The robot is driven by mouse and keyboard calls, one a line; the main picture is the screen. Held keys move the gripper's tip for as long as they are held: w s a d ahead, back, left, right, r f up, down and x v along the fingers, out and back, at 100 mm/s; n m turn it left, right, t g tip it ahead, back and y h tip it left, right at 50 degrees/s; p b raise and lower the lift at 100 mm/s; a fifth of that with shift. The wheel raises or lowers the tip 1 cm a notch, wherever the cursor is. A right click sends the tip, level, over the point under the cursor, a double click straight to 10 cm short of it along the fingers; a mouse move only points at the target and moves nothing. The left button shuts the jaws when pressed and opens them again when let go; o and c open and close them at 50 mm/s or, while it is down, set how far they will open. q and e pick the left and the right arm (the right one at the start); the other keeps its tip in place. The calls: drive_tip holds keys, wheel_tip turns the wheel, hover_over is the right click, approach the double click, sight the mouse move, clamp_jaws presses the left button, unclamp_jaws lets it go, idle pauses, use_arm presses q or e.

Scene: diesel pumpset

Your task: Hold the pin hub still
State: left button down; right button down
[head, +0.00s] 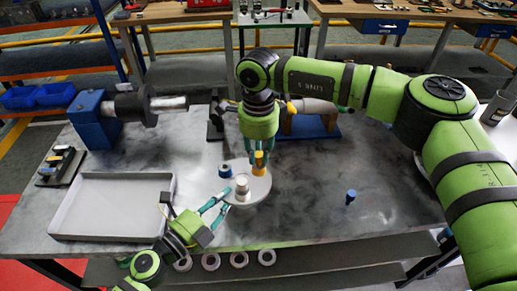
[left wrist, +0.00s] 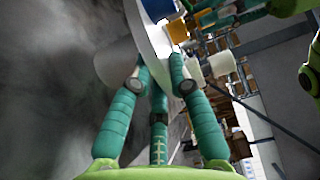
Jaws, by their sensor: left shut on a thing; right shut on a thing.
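The pin hub (head: 258,194) is a pale round disc on the grey table, with a white stub at its middle. In the left wrist view its rim (left wrist: 156,40) runs between my fingers. My left gripper (head: 221,201) is shut on the hub's near-left rim; its teal fingers also show in the left wrist view (left wrist: 160,82). Whether that piece sits on a pin is hidden.
A blue cylinder (head: 350,196) stands alone on the right of the table. An empty grey tray (head: 112,174) lies at the left. A blue-based machine part (head: 95,122) and a blue cradle (head: 312,128) stand behind. Several rings (head: 210,262) lie on the lower shelf.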

sight(258, 154)
use_arm(q)
drive_tip(key=shift+f, duration=0.1)
use_arm(e)
drive_tip(key=shift+f, duration=0.25)
drive_tip(key=c, duration=1)
unclamp_jaws()
drive_tip(key=shift+r, duration=0.1)
wheel_tip(258, 154, up, 12)
drive_tip(key=shift+f, duration=0.1)
use_arm(q)
drive_tip(key=c, duration=1.1)
unclamp_jaws()
